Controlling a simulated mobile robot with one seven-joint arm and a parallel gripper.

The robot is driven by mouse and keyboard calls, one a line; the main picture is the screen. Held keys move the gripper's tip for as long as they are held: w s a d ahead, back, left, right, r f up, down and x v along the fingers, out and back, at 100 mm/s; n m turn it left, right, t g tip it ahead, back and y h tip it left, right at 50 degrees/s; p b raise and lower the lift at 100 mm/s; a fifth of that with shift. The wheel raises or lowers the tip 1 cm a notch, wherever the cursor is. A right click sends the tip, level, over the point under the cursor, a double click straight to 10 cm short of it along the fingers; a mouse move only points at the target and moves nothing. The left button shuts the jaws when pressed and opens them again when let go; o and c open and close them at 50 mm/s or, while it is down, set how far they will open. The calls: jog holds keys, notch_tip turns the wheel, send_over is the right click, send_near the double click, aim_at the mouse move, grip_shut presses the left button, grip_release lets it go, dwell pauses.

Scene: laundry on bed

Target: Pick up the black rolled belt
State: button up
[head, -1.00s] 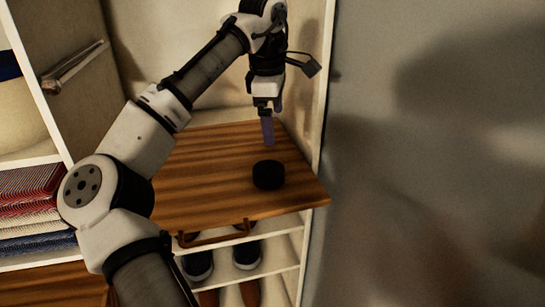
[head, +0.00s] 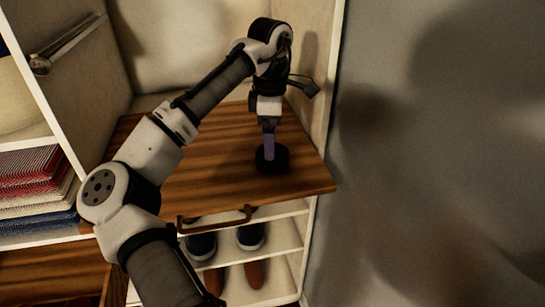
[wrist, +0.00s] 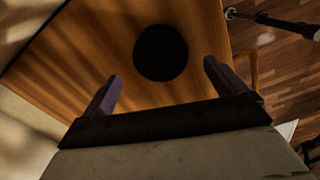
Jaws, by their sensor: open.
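The black rolled belt (head: 282,160) is a short round coil lying flat on a brown wooden shelf board (head: 215,180), near its right side. In the wrist view the belt (wrist: 161,52) shows its coiled top, ahead of and between the two fingertips. My gripper (head: 269,153) points down at the belt, and its purple finger overlaps the belt in the head view. In the wrist view my gripper (wrist: 160,80) is open with nothing between its fingers. Whether a finger touches the belt cannot be told.
The closet's right side panel (head: 322,75) stands close to my gripper. Below the board's front handle (head: 215,218), shoes (head: 250,236) sit on lower shelves. Folded clothes (head: 35,190) are stacked at the left. The board left of the belt is clear.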

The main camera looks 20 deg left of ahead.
aim_at(280, 164)
notch_tip(280, 164, down, 4)
jog(key=shift+f+p, duration=0.1)
jog(key=shift+p, duration=0.35)
jog(key=c, duration=1.1)
jog(key=shift+d, duration=0.1)
jog(key=shift+c, duration=0.4)
